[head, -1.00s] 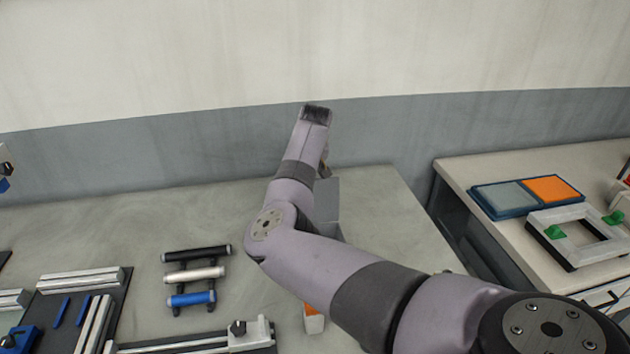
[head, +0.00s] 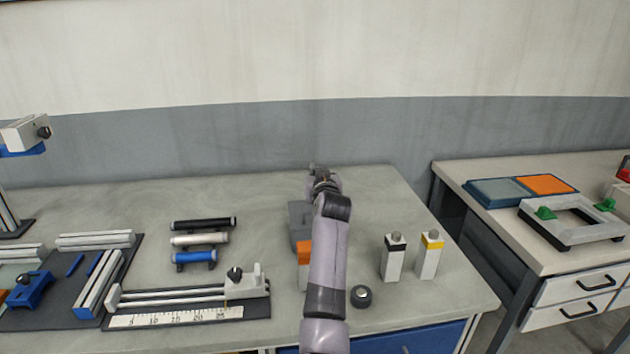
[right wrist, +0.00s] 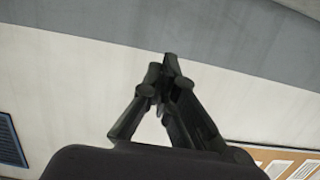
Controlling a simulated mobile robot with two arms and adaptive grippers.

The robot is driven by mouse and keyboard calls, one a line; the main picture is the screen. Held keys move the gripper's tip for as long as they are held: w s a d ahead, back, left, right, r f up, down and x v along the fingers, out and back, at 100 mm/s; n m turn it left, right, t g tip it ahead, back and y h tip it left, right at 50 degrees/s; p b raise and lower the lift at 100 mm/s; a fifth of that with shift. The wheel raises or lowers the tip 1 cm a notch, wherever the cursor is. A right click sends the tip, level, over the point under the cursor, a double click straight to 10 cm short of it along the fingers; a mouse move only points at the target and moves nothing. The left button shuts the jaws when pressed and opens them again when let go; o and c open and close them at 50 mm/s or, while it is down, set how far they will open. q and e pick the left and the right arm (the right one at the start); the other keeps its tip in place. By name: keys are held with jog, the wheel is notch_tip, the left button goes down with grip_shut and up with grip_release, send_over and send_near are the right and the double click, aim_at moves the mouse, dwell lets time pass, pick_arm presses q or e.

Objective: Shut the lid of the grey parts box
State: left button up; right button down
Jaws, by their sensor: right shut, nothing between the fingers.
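The grey parts box (head: 299,218) is near the back right of the workbench in the head view, mostly hidden behind my right arm. Only a strip of its left side shows, so I cannot tell how its lid stands. My right gripper (head: 318,172) is above the far side of the box, near the bench's back edge; I cannot tell whether it touches the box. In the right wrist view, its dark fingers (right wrist: 170,75) are shut and empty, with the wall behind them. My left gripper is not in view.
An orange-marked bottle (head: 304,252) stands just in front of the box, partly behind my arm. Black-marked (head: 394,259) and yellow-marked (head: 428,257) bottles and a small dark roll (head: 361,296) are to the right.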

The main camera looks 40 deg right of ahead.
jog(key=shift+t+h, duration=0.4)
jog(key=shift+t, duration=0.4)
jog(key=s+f, duration=0.1)
jog(key=s+a+f+b, duration=0.1)
jog(key=s+a+f, duration=0.1)
jog(key=f, duration=0.1)
jog(key=shift+s+b, duration=0.35)
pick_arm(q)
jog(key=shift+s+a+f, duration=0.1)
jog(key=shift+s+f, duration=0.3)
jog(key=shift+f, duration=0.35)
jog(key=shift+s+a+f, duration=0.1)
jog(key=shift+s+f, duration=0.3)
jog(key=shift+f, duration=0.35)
pick_arm(e)
jog(key=shift+s+a+f, duration=0.15)
jog(key=shift+s+f, duration=0.15)
jog(key=shift+f, duration=0.1)
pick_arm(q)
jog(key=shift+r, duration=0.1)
